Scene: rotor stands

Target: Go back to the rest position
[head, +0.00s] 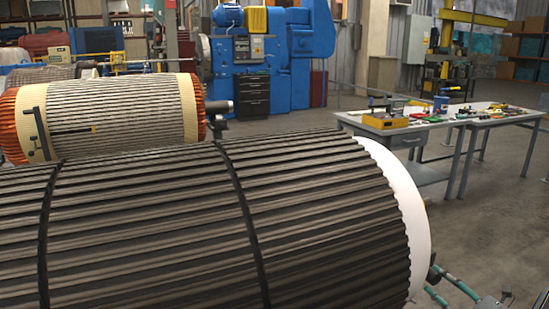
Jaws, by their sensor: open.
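My gripper does not show in the head view, and no part of my arm can be made out with certainty. A large dark ribbed rotor (150,225) lies across the foreground, with two dark bands around it and a white ring (402,205) at its right end. Its left end and underside are cut off by the picture's edges. A second rotor (120,108) lies behind it, with cream bands and orange end windings. Its lower part is hidden by the near rotor.
Grey workbenches (405,138) with tools and small parts stand at the right. A big blue machine (290,60) stands at the back. Teal pipes (455,285) run low beside the near rotor's right end. Open floor (310,120) lies between the rotors and the machine.

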